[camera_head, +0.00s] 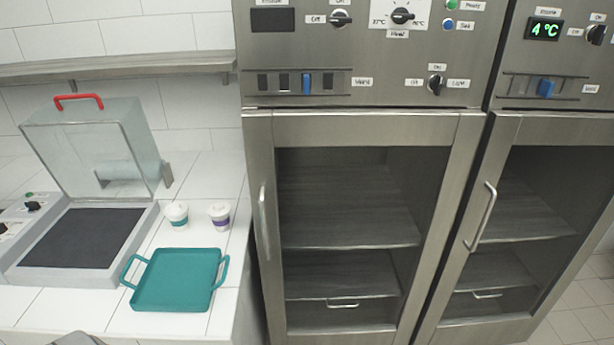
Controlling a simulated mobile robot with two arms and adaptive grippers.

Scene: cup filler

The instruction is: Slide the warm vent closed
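The warm cabinet (355,125) is the left of two steel cabinets, with a temperature knob (401,15) reading from 37 °C upward. Its vent (340,83) is a horizontal slotted strip above the door. A blue slider tab (307,83) stands near the middle of the strip. Dark slots show on both sides of the tab, so the vent looks at least partly open. Nothing touches the tab.
The cold cabinet at right has its own vent with a blue tab (546,88) and a 4 °C display (544,29). Both glass doors are shut, with protruding handles. On the left counter are a teal tray (178,280), two lidded cups (177,214) (219,215) and a clear-lidded device (85,235).

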